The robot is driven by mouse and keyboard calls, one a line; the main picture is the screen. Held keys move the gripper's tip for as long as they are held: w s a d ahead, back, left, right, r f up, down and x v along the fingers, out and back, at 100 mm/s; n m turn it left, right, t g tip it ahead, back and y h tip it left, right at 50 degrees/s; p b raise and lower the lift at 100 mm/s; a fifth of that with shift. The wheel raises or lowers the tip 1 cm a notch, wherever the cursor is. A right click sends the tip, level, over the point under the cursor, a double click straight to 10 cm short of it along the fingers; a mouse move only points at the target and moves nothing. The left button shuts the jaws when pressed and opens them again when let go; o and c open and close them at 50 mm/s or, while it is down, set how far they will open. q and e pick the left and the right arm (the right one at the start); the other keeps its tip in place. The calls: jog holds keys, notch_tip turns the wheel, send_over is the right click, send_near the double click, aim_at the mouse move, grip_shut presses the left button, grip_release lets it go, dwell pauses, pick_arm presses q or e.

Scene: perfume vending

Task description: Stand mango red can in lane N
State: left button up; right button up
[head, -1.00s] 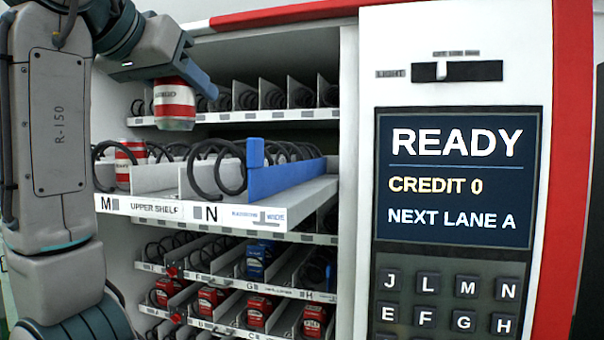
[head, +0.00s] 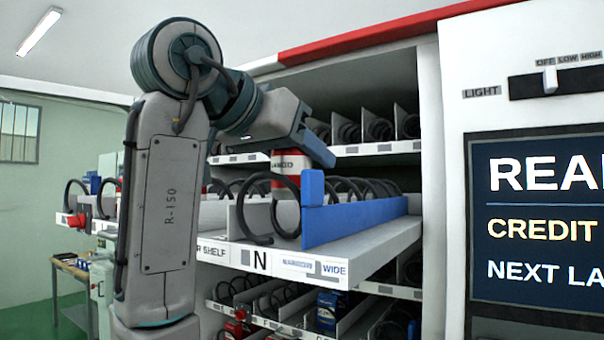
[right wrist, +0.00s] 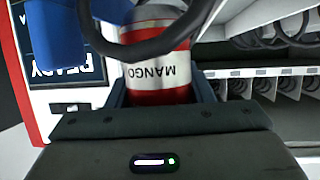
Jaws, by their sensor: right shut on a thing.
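The mango can (head: 287,165), red and white, is in lane N of the pulled-out upper shelf, among the black coils and left of the blue divider (head: 355,220). My right gripper (head: 296,152) holds it from above. In the right wrist view the can (right wrist: 160,85) sits between the two fingers with its MANGO label upside down, and a dark coil crosses in front of it. The lane N label (head: 260,262) is on the shelf's front edge. The can's base is hidden by the coil and divider, so I cannot tell whether it touches the lane floor. My left gripper is out of view.
The black coil (head: 268,210) of lane N curls close around the can. The white cabinet wall and screen (head: 545,220) stand at right. Lower shelves hold more cans, including a blue one (head: 328,308). The upper back lanes look empty.

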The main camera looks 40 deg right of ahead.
aim_at(298, 179)
jog(key=shift+a+f, duration=0.15)
jog(key=shift+f, duration=0.45)
jog(key=shift+s+a+f, duration=0.15)
jog(key=shift+f, duration=0.1)
jog(key=shift+a+f, duration=0.1)
jog(key=shift+f, duration=0.35)
pick_arm(q)
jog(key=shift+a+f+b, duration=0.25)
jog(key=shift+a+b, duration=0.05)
jog(key=shift+b, duration=0.05)
pick_arm(e)
jog(key=shift+f, duration=0.4)
jog(key=o, duration=0.8)
jog(key=shift+r, duration=0.1)
